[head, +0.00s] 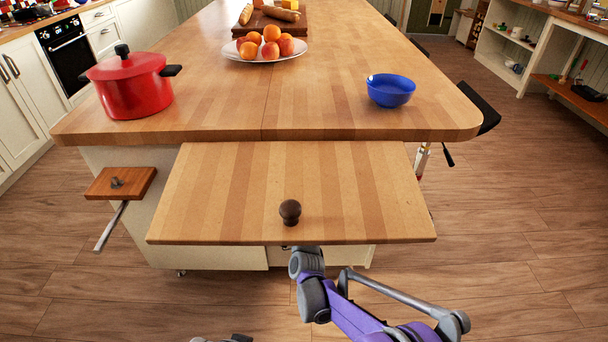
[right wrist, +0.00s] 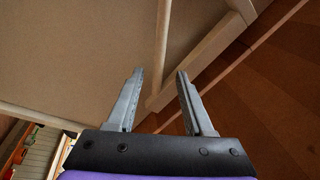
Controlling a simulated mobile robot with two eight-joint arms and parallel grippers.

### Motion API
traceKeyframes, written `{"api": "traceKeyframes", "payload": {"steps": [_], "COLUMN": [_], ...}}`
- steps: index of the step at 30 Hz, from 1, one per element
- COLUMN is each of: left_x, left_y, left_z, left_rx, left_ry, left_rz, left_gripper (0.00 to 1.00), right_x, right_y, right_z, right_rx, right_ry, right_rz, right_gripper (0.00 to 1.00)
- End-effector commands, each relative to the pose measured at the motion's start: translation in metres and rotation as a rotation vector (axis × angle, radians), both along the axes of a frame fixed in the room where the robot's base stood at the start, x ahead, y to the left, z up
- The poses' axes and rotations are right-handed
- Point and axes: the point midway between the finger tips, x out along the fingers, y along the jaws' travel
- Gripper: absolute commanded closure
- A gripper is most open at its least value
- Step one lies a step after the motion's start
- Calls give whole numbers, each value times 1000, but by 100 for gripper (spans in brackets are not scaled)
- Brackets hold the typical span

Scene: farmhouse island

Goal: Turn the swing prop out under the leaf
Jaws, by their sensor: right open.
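The leaf (head: 350,190) juts out from the near end of the island, looking about level, with a dark round knob (head: 290,212) near its front edge. My right arm reaches under the leaf's front edge, and its gripper is hidden there in the head view. In the right wrist view my right gripper (right wrist: 158,100) is open, with nothing between its fingers. A pale slim bar (right wrist: 163,45), which looks like the swing prop, runs down the picture against a beige panel and ends near the fingertips. I cannot tell whether they touch.
A small wooden board (head: 121,183) with a metal rod sticks out left of the leaf. On the island top (head: 215,110) stand a red pot (head: 134,88), a fruit plate (head: 266,58) and a blue bowl (head: 391,92). The floor right of the leaf is clear.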

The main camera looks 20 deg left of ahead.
Motion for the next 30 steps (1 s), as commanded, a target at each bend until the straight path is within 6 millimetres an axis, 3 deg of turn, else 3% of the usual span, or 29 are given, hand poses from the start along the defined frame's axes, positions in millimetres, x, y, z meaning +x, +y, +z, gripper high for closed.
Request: {"api": "traceKeyframes", "payload": {"steps": [3,9,21,30], "left_x": [1,2,2,2], "left_y": [0,0,0,0], "left_z": [-5,-8,-9,-9], "left_rx": [0,0,0,0], "left_ry": [1,2,2,2], "left_rz": [0,0,0,0], "left_gripper": [0,0,0,0], "right_x": [23,47,54,54], "right_y": [7,14,16,16], "right_z": [4,10,13,13], "right_rx": [-1,-1,-2,-2], "right_ry": [1,1,1,1], "right_rz": [-1,-1,0,0], "right_gripper": [48,48,48,100]}}
